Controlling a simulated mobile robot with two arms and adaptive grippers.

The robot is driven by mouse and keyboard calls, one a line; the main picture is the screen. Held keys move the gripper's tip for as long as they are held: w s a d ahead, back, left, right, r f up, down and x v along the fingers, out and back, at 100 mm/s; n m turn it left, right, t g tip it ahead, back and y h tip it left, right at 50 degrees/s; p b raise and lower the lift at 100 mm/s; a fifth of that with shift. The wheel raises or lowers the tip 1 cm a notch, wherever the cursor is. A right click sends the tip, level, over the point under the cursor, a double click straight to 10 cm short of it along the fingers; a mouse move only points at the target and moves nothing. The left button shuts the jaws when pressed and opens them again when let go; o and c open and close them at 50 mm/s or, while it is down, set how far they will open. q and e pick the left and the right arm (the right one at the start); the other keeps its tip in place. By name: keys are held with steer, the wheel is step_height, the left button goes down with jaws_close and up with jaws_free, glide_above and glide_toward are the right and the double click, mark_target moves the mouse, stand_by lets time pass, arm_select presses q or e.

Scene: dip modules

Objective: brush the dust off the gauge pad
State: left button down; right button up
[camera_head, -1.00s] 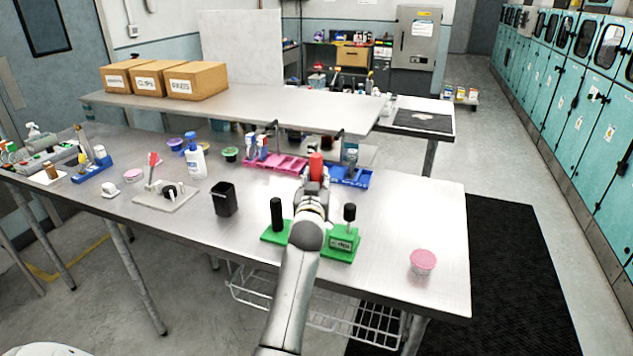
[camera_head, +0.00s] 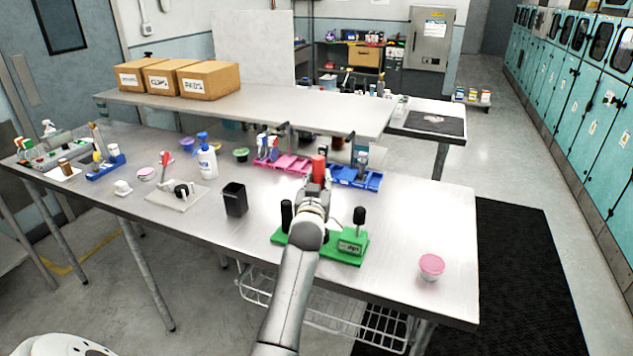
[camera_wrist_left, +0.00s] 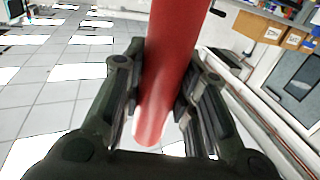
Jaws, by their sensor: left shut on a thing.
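My left gripper (camera_head: 316,187) is shut on a red cylindrical handle (camera_wrist_left: 168,70), held upright above the steel bench. The handle's red top also shows in the head view (camera_head: 319,164). Both fingers press its sides in the left wrist view, and its far end runs out of that picture. I cannot tell from the frames that it is a brush. A green stand (camera_head: 352,249) with two black posts and a label is partly hidden behind my left arm. No gauge pad or dust can be clearly made out. My right gripper is not in view.
A black cup (camera_head: 235,199), a grey plate with a red lever (camera_head: 178,196) and a white pump bottle (camera_head: 207,160) stand to the left. Pink (camera_head: 291,164) and blue (camera_head: 357,179) trays lie behind the gripper. A pink-lidded jar (camera_head: 431,266) stands at right; bench around it is clear.

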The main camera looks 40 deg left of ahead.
arm_select(q)
steer(key=d, duration=0.2)
steer(key=shift+w+d+b, duration=0.3)
steer(key=shift+d+b, duration=0.05)
step_height(320, 180, up, 7)
steer(key=p, duration=0.6)
stand_by(0.4)
